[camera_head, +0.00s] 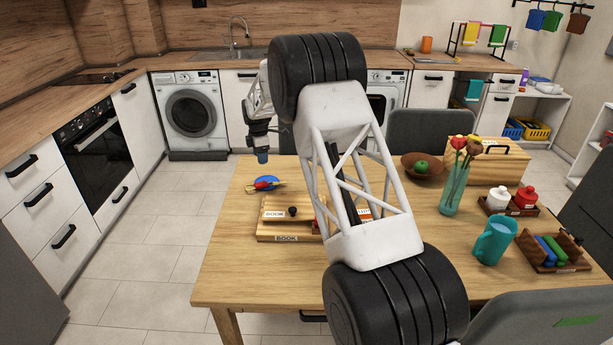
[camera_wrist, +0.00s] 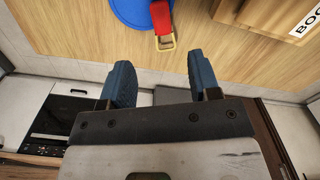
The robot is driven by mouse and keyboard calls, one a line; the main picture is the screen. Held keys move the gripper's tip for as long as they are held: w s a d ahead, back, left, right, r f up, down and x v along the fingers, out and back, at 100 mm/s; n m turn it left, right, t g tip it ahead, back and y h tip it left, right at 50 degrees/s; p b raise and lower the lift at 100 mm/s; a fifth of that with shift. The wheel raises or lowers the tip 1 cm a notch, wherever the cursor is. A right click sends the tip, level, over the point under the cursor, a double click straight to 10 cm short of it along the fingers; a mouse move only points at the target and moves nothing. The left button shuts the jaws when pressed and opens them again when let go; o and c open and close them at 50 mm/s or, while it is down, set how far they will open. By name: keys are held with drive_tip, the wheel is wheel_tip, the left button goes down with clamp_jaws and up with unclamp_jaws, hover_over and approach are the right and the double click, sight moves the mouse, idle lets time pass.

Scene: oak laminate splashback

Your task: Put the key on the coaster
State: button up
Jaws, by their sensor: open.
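The blue round coaster (camera_head: 266,179) lies near the table's far left edge; its edge shows at the top of the wrist view (camera_wrist: 128,10). The key, a red piece with a brass end (camera_head: 263,186), overlaps the coaster's near side in the head view. In the wrist view the key (camera_wrist: 160,18) lies across the coaster's edge, its brass loop over the wood; part of it is cut off by the frame. My gripper (camera_head: 262,157) is just beyond the table's far left edge, apart from the key. In the wrist view my gripper (camera_wrist: 162,75) is open and empty between its blue fingers.
A wooden box labelled "BOOK" (camera_head: 285,237) stands close to the coaster, on its near side. A brown bowl with a green fruit (camera_head: 422,166), a glass vase (camera_head: 452,190) and a teal mug (camera_head: 494,240) stand at the right. The table's front left is clear.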

drive_tip(key=s+d+r+m, duration=0.5)
drive_tip(key=s+d+r, duration=0.75)
drive_tip(key=r, duration=0.35)
drive_tip(key=s+d+r+m, duration=0.2)
drive_tip(key=s+d+r, duration=0.15)
drive_tip(key=s, duration=0.25)
drive_tip(key=s+d+r+m+t, duration=0.1)
drive_tip(key=s+d+r+m, duration=0.1)
drive_tip(key=s+d+r, duration=0.3)
drive_tip(key=s+d+r+m, duration=0.2)
drive_tip(key=s+d, duration=0.1)
drive_tip(key=s, duration=0.5)
drive_tip(key=s+d+r+m+t, duration=0.1)
drive_tip(key=s+d+m, duration=0.25)
drive_tip(key=s, duration=0.65)
drive_tip(key=s+d+m, duration=0.3)
drive_tip(key=s+d, duration=0.2)
drive_tip(key=s, duration=0.6)
drive_tip(key=s+d+f+m, duration=0.2)
drive_tip(key=s+f, duration=0.1)
drive_tip(key=s, duration=0.6)
drive_tip(key=s+d+f+m, duration=0.2)
drive_tip(key=s+f+m, duration=0.1)
drive_tip(key=s, duration=0.6)
drive_tip(key=shift+s+t, duration=0.3)
drive_tip(key=shift+s, duration=0.1)
